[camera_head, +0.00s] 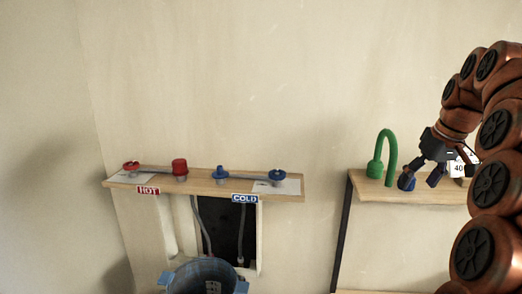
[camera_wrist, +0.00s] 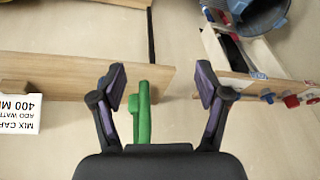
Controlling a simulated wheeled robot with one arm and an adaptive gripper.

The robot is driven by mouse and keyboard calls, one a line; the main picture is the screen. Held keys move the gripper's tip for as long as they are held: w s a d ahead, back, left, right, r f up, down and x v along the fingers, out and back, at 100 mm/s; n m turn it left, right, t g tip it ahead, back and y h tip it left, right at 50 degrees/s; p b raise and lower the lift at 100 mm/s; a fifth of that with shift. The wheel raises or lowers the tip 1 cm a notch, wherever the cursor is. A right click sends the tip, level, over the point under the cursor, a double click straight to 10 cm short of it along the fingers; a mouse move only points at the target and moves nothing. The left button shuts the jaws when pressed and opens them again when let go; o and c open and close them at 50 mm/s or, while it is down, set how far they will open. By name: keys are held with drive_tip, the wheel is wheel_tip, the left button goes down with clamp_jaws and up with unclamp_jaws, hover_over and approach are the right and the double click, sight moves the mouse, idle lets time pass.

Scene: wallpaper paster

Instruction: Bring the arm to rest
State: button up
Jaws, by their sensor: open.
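My gripper (camera_head: 422,180) hangs from the orange-brown arm at the right in the head view, over the right wooden shelf (camera_head: 360,184). In the wrist view my gripper (camera_wrist: 160,84) shows its two dark fingers spread apart with nothing held. A green hooked pipe (camera_head: 376,166) stands on the shelf just left of the gripper. In the wrist view the green pipe (camera_wrist: 142,115) shows between and below the fingertips; I cannot tell whether any finger touches it.
The left shelf (camera_head: 210,186) bears red and blue taps above HOT and COLD labels. A blue bucket (camera_head: 204,276) stands below it. A white card (camera_wrist: 18,112) reading MIX CAP 400 is on the right shelf. The wall above both shelves is bare.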

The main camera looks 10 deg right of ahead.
drive_tip(key=s+a+f+g, duration=0.1)
drive_tip(key=s+a+f, duration=0.2)
drive_tip(key=a, duration=0.4)
drive_tip(key=s+a+f+n+g, duration=0.1)
drive_tip(key=s+a+f, duration=0.2)
drive_tip(key=a, duration=0.5)
drive_tip(key=s+a+f+g, duration=0.1)
drive_tip(key=s+a+f, duration=0.2)
drive_tip(key=a, duration=0.4)
drive_tip(key=s+a+f+g+p, duration=0.1)
drive_tip(key=s+a+f, duration=0.2)
drive_tip(key=s+f, duration=0.3)
drive_tip(key=s+a+f+g, duration=0.1)
drive_tip(key=s+a+f, duration=0.2)
drive_tip(key=s, duration=1)
wheel_tip(320, 180, down, 4)
drive_tip(key=shift+s+a+r+m+h+p, duration=0.2)
drive_tip(key=shift+a+m+h+p, duration=0.15)
drive_tip(key=shift+m+h, duration=0.05)
